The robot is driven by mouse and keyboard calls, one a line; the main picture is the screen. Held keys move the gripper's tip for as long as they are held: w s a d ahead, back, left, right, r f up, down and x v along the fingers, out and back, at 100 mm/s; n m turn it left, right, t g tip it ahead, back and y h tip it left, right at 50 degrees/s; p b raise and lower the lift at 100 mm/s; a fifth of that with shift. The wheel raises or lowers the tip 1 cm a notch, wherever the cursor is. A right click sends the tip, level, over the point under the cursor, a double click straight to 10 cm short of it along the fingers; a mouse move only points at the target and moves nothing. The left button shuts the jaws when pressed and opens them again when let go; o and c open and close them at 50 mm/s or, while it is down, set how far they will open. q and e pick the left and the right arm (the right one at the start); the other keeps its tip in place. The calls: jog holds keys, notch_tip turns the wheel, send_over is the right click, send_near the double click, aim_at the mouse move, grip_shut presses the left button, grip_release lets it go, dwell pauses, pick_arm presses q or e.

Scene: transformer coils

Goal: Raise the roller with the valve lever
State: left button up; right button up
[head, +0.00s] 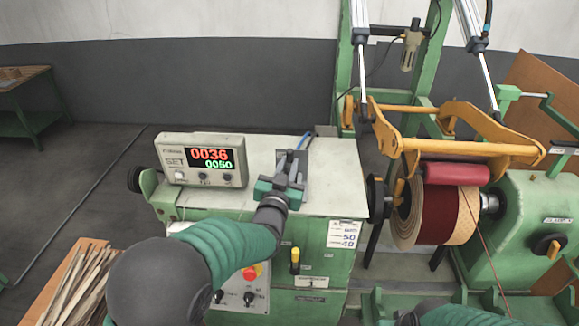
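The red roller (455,173) hangs from a yellow lifting frame (470,138) and rests on or just above the wound coil (436,212). The valve, with a blue hose (306,140), is at the back of the green cabinet's pale top. My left gripper (294,167) is at this valve, with its fingers pointing away from me. The gripper hides most of the valve, so the lever does not show clearly. I cannot tell whether the fingers are closed on it. Part of my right arm shows at the bottom edge; its gripper is out of view.
A counter box (202,160) with red and green digits stands left on the cabinet (325,205). A yellow-handled switch (295,262) and a red button (250,272) are on its front. A green motor housing (525,215) stands right. Wooden strips (75,290) lie lower left.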

pick_arm(q)
jog(key=shift+a+f, duration=0.15)
jog(key=shift+a, duration=0.05)
grip_shut()
jog(key=shift+s+d, duration=0.15)
jog(key=shift+d, duration=0.4)
pick_arm(e)
jog(key=shift+a, duration=0.2)
